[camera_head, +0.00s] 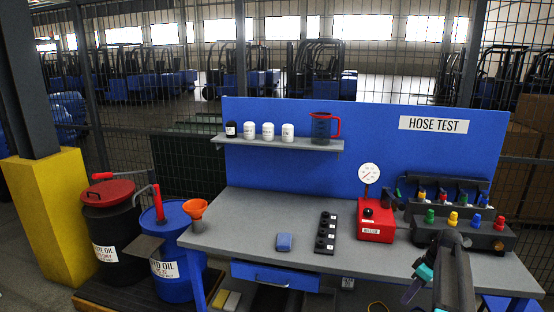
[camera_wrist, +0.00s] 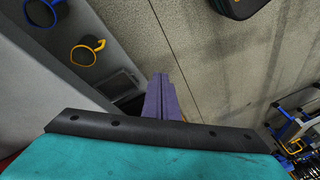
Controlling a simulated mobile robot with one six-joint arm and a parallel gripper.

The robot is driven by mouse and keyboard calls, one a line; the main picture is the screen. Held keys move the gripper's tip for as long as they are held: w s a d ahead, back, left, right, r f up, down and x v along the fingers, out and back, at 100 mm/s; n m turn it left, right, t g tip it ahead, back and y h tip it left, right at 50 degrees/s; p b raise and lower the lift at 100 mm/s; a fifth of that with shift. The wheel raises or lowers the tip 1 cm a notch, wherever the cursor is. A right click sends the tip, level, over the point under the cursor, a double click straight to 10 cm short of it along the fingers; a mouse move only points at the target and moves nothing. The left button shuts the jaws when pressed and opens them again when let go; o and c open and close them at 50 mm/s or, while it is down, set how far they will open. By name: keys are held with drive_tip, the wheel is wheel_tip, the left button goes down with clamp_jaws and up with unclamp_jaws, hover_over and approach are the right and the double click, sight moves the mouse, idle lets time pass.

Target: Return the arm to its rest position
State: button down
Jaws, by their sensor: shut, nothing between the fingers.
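My gripper (camera_head: 408,296) shows at the lower right of the head view, in front of the bench's right part, with teal and purple parts. My dark arm rises beside it at the right. In the wrist view the purple fingers (camera_wrist: 160,92) are together, with nothing between them. The gripper is apart from the bench items as far as I can tell. The grey workbench (camera_head: 240,205) stands behind it, with a blue back panel.
A red gauge box (camera_head: 375,221) and a dark manifold with coloured caps (camera_head: 462,232) stand close behind my arm. Oil drums (camera_head: 112,235) stand at left.

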drive_tip(key=s+a+f+g+b, duration=0.1)
drive_tip(key=s+a+f+g, duration=0.1)
drive_tip(key=s+a+f, duration=0.5)
drive_tip(key=s+a+f+n+g, duration=0.1)
drive_tip(key=s+a+f, duration=0.1)
drive_tip(key=a+f, duration=0.8)
drive_tip(key=s+a+f+g+b, duration=0.1)
drive_tip(key=s+a+f+g, duration=0.1)
drive_tip(key=s+a+f, duration=0.5)
drive_tip(key=s+a+f+m+h, duration=0.2)
drive_tip(key=s+f, duration=0.5)
drive_tip(key=s, duration=0.4)
drive_tip(key=s+a+f+m+g+h+b, duration=0.1)
drive_tip(key=s+a+f+m, duration=0.4)
drive_tip(key=s, duration=0.5)
drive_tip(key=shift+s+f+m+h+b, duration=0.35)
drive_tip(key=shift+f+m, duration=0.35)
drive_tip(key=shift+f, duration=0.6)
